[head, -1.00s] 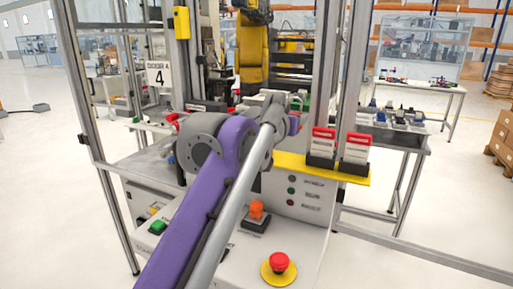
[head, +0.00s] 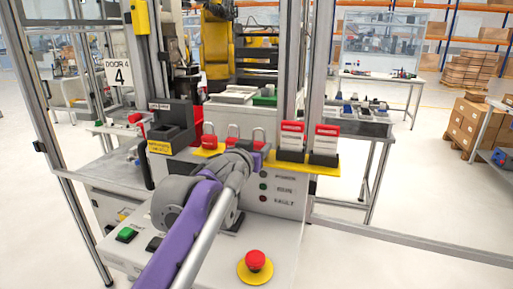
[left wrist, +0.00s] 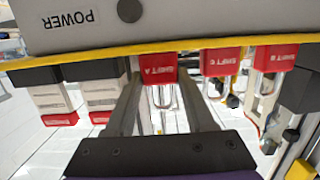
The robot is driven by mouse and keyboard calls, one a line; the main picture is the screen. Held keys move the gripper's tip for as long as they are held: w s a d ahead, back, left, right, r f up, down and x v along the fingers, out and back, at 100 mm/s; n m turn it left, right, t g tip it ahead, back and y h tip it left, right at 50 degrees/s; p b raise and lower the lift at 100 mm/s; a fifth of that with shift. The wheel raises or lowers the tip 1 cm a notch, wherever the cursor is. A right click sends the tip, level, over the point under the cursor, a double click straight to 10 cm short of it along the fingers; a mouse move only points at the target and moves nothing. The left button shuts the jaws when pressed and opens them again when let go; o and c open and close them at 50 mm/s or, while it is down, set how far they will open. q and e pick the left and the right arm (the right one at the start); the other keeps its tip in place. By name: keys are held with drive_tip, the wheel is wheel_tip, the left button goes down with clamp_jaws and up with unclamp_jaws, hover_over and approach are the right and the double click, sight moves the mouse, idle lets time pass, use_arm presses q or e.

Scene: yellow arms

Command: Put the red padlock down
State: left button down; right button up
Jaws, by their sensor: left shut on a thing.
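Three red padlocks with metal shackles stand in a row at the yellow shelf in the head view: a left one (head: 209,139), a middle one (head: 233,132) and a right one (head: 259,135). In the left wrist view, which is upside down, they read SHIFT B (left wrist: 275,58), SHIFT C (left wrist: 220,62) and SHIFT A (left wrist: 157,68). My left gripper (head: 250,149) is at the right padlock. In the left wrist view its fingers (left wrist: 158,92) are on both sides of SHIFT A, shut on it. SHIFT A's body meets the yellow shelf edge (left wrist: 200,44). Its underside contact is hidden. My right gripper is not in view.
Two red-and-white tag holders (head: 291,142) (head: 325,145) stand right of the padlocks. A dark box with a yellow label (head: 170,128) is left of them. A red emergency button (head: 256,262) is on the panel below. A metal post (head: 313,70) rises behind the tags.

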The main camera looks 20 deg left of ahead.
use_arm(q)
drive_tip(key=c, duration=0.7)
unclamp_jaws()
drive_tip(key=shift+f, duration=0.15)
drive_tip(key=o, duration=0.4)
drive_tip(key=shift+o, duration=0.2)
drive_tip(key=shift+r, duration=0.25)
drive_tip(key=s+r+b, duration=0.1)
drive_tip(key=s, duration=1.1)
drive_tip(key=shift+a+r+b, duration=0.2)
drive_tip(key=shift+r+b, duration=0.15)
